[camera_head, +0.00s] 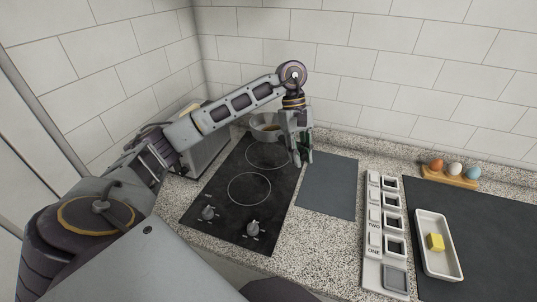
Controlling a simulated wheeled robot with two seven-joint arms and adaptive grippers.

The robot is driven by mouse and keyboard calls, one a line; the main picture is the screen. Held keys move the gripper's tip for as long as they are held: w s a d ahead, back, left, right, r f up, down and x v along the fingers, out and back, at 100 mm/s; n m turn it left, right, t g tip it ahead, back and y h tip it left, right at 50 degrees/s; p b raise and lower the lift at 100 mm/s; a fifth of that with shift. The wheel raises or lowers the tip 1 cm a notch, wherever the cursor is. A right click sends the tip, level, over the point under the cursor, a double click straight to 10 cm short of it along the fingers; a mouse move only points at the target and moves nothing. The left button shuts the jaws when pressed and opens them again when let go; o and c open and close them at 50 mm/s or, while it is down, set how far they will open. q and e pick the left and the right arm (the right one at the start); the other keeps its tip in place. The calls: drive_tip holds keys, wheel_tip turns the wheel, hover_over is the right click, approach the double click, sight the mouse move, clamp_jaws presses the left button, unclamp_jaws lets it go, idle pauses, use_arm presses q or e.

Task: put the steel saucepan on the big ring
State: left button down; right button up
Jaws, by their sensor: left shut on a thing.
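The steel saucepan (262,132) is at the back of the black hob (225,185), close to the tiled wall, with a brownish inside. My left gripper (301,160) points down just right of the pan, over the hob's right back edge. It is shut on the saucepan, seemingly at its handle, which the fingers hide. The front ring (249,202) is bare. I cannot tell whether the pan touches the surface. My right gripper is out of view.
A grey metal box-like appliance (207,153) stands left of the hob, under my left arm. Two knobs (252,229) are at the hob's front. Right are a grey mat (329,186), a labelled holder (373,243), a white dish (447,265) with a yellow block, and eggs (455,168).

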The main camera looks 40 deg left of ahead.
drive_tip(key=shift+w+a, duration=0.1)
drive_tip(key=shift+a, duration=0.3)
use_arm(q)
drive_tip(key=shift+f, duration=0.45)
wheel_tip(320, 180, down, 7)
drive_tip(key=shift+r+p, duration=0.2)
drive_tip(key=shift+p, duration=0.25)
drive_tip(key=shift+f, duration=1.15)
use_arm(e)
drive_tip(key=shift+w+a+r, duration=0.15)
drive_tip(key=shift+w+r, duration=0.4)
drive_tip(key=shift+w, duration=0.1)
